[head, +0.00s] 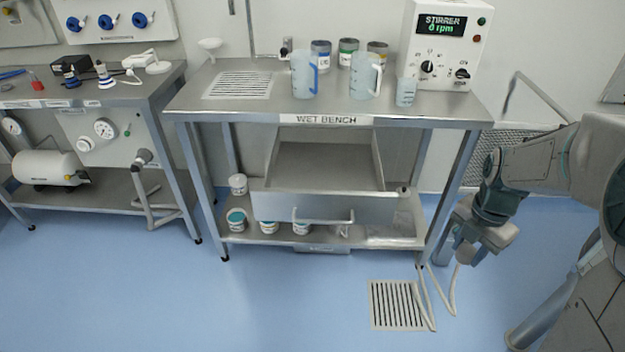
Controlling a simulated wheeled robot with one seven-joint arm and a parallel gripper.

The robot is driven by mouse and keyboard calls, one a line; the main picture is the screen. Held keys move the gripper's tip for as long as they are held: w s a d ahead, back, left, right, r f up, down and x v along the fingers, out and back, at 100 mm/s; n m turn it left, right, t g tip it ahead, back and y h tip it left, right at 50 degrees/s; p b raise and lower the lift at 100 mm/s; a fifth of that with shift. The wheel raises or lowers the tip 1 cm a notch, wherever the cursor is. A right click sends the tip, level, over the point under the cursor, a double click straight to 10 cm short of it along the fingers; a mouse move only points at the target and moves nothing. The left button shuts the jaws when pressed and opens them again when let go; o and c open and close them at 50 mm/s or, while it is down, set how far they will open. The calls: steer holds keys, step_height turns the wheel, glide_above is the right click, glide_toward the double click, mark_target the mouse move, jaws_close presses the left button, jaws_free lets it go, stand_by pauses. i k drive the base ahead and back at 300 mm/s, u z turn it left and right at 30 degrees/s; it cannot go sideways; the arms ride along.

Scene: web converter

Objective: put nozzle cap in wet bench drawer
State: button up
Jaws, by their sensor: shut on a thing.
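The wet bench drawer (325,207) is pulled out below the bench top, and its inside floor looks bare. Its bar handle (323,217) is on the front panel. My gripper (466,250) is low at the right of the bench, beside its front right leg and clear of the drawer. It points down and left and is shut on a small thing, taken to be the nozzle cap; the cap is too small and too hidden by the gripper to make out.
The wet bench top (240,108) holds beakers (304,75), several cans and a stirrer unit (445,45). Several small jars (237,220) stand on the lower shelf. Hoses (447,290) hang to a floor grate (397,305). The blue floor in front is clear.

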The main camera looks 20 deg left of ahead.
mark_target(324, 181)
steer(key=u, duration=0.1)
steer(key=i, duration=1.4)
steer(key=u, duration=1.2)
